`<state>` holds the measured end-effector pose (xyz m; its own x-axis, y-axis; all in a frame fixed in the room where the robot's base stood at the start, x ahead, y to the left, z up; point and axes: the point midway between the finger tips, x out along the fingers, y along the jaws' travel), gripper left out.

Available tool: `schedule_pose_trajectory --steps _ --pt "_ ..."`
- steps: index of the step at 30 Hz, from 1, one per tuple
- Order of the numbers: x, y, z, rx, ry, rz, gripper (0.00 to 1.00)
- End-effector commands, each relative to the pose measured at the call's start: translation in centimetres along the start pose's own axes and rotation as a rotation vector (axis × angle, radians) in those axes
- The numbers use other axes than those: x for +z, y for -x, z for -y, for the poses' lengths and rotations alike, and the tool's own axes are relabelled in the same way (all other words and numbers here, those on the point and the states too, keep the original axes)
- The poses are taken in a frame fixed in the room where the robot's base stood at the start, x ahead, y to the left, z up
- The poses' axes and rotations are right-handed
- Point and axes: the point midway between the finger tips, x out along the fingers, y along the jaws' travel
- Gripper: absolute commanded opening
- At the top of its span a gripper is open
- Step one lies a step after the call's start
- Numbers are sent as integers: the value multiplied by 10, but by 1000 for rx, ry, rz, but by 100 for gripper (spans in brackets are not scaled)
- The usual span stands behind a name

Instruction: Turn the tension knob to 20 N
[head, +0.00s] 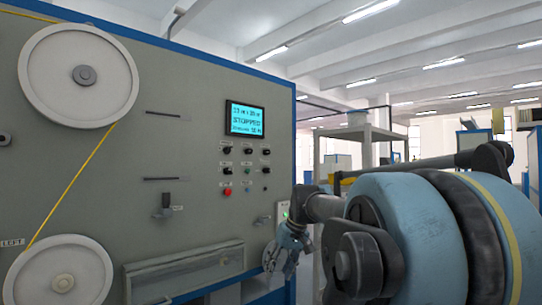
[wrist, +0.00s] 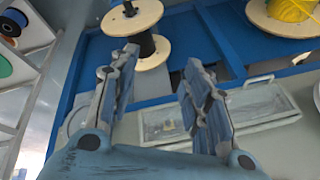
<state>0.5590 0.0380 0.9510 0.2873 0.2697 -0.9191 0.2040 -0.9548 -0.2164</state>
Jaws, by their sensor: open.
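The control panel (head: 205,110) fills the left of the head view. A lit display (head: 246,118) on it reads STOPPED; its bottom line seems to give a tension, but the number is too small to read surely. Below it are small black knobs, such as one at the upper left (head: 227,150). Their labels are unreadable, so I cannot tell which is the tension knob. My gripper (head: 280,262) is open and empty, low in front of the panel's right edge, below and apart from the knobs. In the wrist view my gripper (wrist: 160,62) shows two spread fingers and no knob.
A red button (head: 227,190) sits below the knobs. White wheels (head: 78,76) carry a yellow cable on the left. A clear-lidded trough (head: 185,272) juts out low on the panel. The wrist view shows spools, one with yellow cable (wrist: 293,10), on a blue frame.

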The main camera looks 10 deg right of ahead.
Motion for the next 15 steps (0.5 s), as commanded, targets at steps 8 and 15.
schedule_pose_trajectory --steps 8,15 --pt "-153 112 1 -151 86 -185 44" --pt "-274 210 -20 -228 164 -388 44"
